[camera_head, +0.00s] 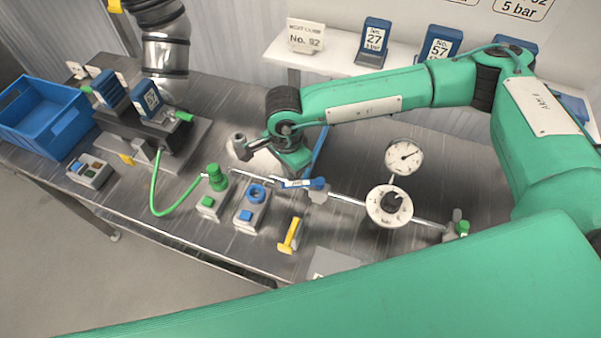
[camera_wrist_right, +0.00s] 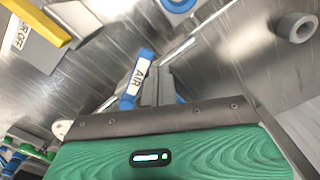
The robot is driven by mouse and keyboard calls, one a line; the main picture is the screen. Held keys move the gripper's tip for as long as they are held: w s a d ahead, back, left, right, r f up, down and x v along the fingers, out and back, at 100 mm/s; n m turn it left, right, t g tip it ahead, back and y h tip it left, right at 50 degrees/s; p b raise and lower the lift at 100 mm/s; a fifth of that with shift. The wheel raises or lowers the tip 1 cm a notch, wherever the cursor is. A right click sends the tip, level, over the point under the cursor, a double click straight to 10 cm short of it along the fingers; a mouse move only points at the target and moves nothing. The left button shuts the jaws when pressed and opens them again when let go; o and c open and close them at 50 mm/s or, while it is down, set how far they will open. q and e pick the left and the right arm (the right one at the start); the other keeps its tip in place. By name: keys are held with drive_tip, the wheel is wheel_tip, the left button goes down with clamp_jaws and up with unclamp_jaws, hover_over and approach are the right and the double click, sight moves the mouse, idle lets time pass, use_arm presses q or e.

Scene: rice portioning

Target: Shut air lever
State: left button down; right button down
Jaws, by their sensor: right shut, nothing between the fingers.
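The air lever (camera_head: 303,183) is a blue handle on a thin metal pipe at the middle of the bench. In the right wrist view the blue lever (camera_wrist_right: 138,77) carries a white label reading AIR. My right gripper (camera_wrist_right: 156,84) is shut and empty, with its grey fingers close beside the lever; I cannot tell whether they touch it. In the head view my green right wrist hangs just above the lever and its fingertips are hard to make out. My left gripper is not in view.
A yellow handle (camera_head: 290,235) stands in front of the lever. A pressure gauge (camera_head: 404,156) and a dial (camera_head: 389,205) are to the right on the pipe. A blue crate (camera_head: 47,110) is far left.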

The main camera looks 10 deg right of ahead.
drive_tip(key=shift+s+a+f+b, duration=0.1)
drive_tip(key=shift+s+a+b, duration=0.2)
drive_tip(key=shift+s, duration=0.75)
drive_tip(key=shift+s+b, duration=0.4)
drive_tip(key=shift+s, duration=0.85)
